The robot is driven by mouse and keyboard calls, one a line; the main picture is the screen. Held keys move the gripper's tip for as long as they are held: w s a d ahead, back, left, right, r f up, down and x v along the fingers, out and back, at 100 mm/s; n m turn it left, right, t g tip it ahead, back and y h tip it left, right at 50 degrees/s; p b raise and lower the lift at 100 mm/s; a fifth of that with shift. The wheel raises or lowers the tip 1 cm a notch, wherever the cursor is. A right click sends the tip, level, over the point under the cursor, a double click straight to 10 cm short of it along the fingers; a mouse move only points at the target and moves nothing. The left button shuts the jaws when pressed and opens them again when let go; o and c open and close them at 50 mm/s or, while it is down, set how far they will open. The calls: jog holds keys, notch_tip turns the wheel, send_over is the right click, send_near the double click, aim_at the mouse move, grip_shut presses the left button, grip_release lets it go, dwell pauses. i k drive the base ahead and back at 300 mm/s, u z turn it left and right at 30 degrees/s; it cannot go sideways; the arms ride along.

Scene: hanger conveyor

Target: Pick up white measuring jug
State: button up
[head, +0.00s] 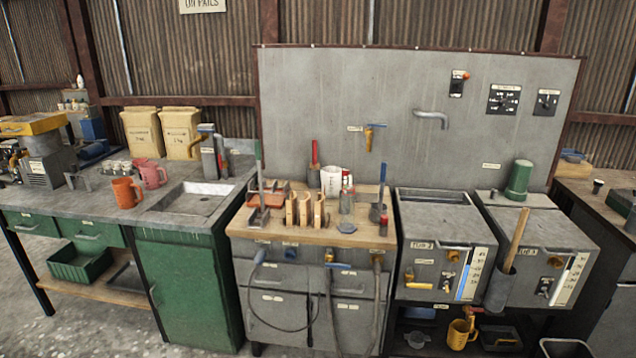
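A white jug-like vessel (331,180) with dark and red markings stands upright at the back of the wooden-topped bench (285,236). It looks like the white measuring jug, but it is small here and I cannot make out its handle clearly. A red-topped tool (315,165) stands close on its left, and a grey cup-like item (347,210) stands in front of it to the right. My gripper is not in view.
Wooden blocks (305,210), a brush holder (378,208) and a scoop (258,215) crowd the bench top. Orange (127,192) and pink (150,174) jugs stand left of a sink (195,197). Grey tanks (446,240) stand right. A yellow jug (461,331) sits low.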

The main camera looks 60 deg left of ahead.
aim_at(331, 176)
jog(key=u, duration=0.6)
jog(key=i, duration=1.95)
jog(key=u, duration=1.95)
jog(key=i, duration=1.1)
jog(key=u, duration=1.95)
jog(key=i, duration=0.8)
jog(key=u, duration=0.45)
